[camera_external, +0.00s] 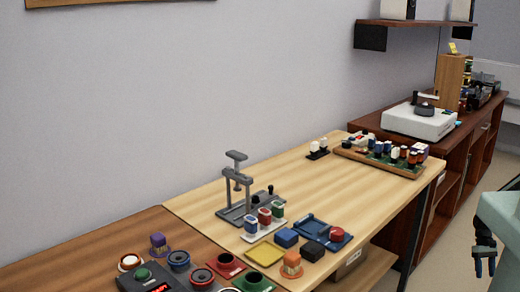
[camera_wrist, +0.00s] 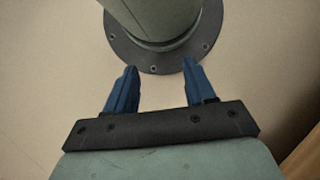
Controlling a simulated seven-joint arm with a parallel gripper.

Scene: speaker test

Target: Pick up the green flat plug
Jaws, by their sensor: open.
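A small green piece with a pale top (camera_external: 278,209) stands at the right end of a row with a red piece (camera_external: 264,216) and a blue piece (camera_external: 251,225) on a white tray (camera_external: 268,233). A green round piece (camera_external: 254,283) lies at the bottom edge of the external view. I cannot tell which green piece is the flat plug. My gripper (camera_external: 485,267) is open and empty at the far right, pointing down, well away from the table. In the wrist view, its blue fingers (camera_wrist: 158,75) are apart with nothing between them.
A grey press stand (camera_external: 238,190) stands behind the white tray. Blue, black and orange blocks, a yellow plate (camera_external: 265,254) and a blue tray (camera_external: 325,229) lie nearby. A wooden rack (camera_external: 385,164) is at the far end. The table's middle (camera_external: 310,185) is clear.

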